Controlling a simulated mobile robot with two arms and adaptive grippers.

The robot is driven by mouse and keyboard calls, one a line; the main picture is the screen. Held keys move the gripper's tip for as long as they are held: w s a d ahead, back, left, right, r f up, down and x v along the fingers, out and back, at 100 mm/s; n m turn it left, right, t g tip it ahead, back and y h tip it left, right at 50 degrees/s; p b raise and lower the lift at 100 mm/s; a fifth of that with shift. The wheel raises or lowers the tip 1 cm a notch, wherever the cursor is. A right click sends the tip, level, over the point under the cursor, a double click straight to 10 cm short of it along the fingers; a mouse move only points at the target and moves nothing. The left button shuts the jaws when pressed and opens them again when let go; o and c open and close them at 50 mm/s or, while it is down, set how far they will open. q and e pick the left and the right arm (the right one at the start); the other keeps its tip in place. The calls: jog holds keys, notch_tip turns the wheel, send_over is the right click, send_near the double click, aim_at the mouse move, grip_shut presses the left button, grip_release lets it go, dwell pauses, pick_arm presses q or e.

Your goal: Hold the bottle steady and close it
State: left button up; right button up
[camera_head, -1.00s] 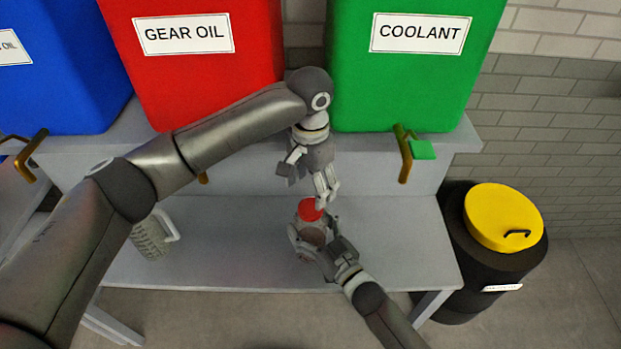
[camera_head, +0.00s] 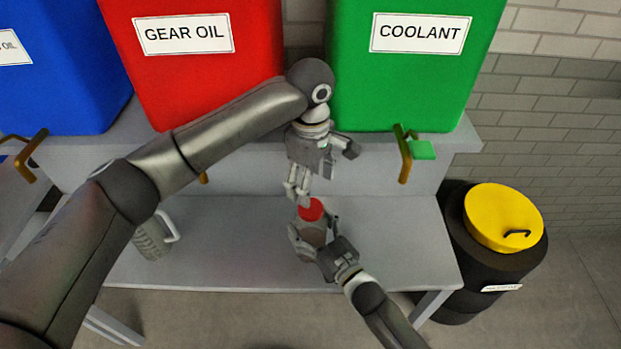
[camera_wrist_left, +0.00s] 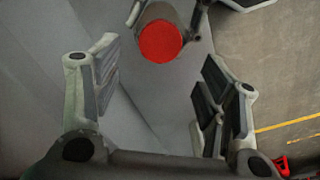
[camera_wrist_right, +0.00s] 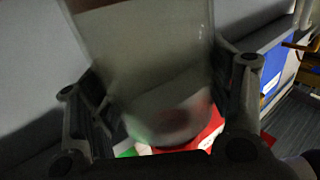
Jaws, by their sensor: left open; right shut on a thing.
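The bottle (camera_head: 313,236) stands on the grey bench with a red cap (camera_head: 311,210) on top. My right gripper (camera_head: 314,240) is shut around its body from the front. In the right wrist view the blurred bottle (camera_wrist_right: 150,60) fills the space between the fingers. My left gripper (camera_head: 297,188) is open above the cap, at its upper left in the head view. In the left wrist view the red cap (camera_wrist_left: 160,41) shows beyond the open fingers, apart from them. I cannot tell how tightly the cap sits on the bottle.
A grey mug-like container (camera_head: 152,238) stands at the left of the bench (camera_head: 240,262). Red gear oil (camera_head: 200,75) and green coolant (camera_head: 400,85) tanks stand behind on a raised shelf, with a tap (camera_head: 404,155). A black drum with a yellow lid (camera_head: 503,217) is on the right.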

pick_arm(q)
jog(key=shift+n, duration=1.1)
send_over(310, 232)
jog(key=w, duration=0.4)
jog(key=shift+s+f, duration=0.1)
jog(key=shift+f, duration=3.85)
